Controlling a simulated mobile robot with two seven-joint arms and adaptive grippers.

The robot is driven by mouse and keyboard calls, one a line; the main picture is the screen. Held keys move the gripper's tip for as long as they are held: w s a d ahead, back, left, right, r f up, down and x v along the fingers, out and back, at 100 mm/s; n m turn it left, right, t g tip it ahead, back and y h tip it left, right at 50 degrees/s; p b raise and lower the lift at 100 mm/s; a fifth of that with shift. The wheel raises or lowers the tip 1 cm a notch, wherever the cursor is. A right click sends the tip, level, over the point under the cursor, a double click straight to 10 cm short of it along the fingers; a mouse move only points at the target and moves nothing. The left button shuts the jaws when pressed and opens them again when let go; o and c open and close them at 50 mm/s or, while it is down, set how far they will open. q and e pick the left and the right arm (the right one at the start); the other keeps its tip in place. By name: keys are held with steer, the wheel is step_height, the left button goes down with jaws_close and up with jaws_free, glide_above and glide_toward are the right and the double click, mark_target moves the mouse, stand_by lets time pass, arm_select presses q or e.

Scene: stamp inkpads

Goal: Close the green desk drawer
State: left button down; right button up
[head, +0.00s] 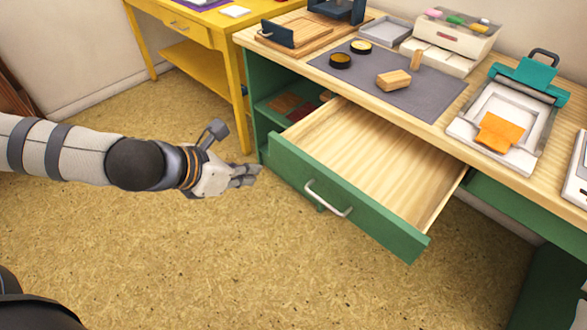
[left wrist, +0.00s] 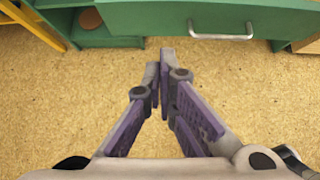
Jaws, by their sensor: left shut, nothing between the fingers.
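The green desk drawer (head: 345,195) is pulled well out of the wooden-topped green desk. Its pale wood inside is empty. A silver bar handle (head: 328,199) is on its green front, and the handle also shows at the top of the left wrist view (left wrist: 221,31). My left gripper (head: 256,172) is shut and empty, just left of the drawer front's left end in the head view, apart from the handle. In the left wrist view its fingers (left wrist: 160,58) meet below and left of the handle. My right gripper is not in view.
The desktop holds a grey mat (head: 425,98) with ink pads and a wooden block, and a teal-topped press (head: 528,78). A yellow table (head: 190,30) stands at the back left. The floor before the drawer is clear.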

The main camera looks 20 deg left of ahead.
arm_select(q)
steer(key=b, duration=0.3)
glide_toward(298, 168)
step_height(298, 168, down, 4)
steer(key=w, duration=0.1)
steer(key=w+d, duration=0.1)
steer(key=w, duration=0.1)
steer(key=shift+w+r+p, duration=0.1)
steer(key=shift+r+p, duration=0.15)
steer(key=shift+p, duration=0.1)
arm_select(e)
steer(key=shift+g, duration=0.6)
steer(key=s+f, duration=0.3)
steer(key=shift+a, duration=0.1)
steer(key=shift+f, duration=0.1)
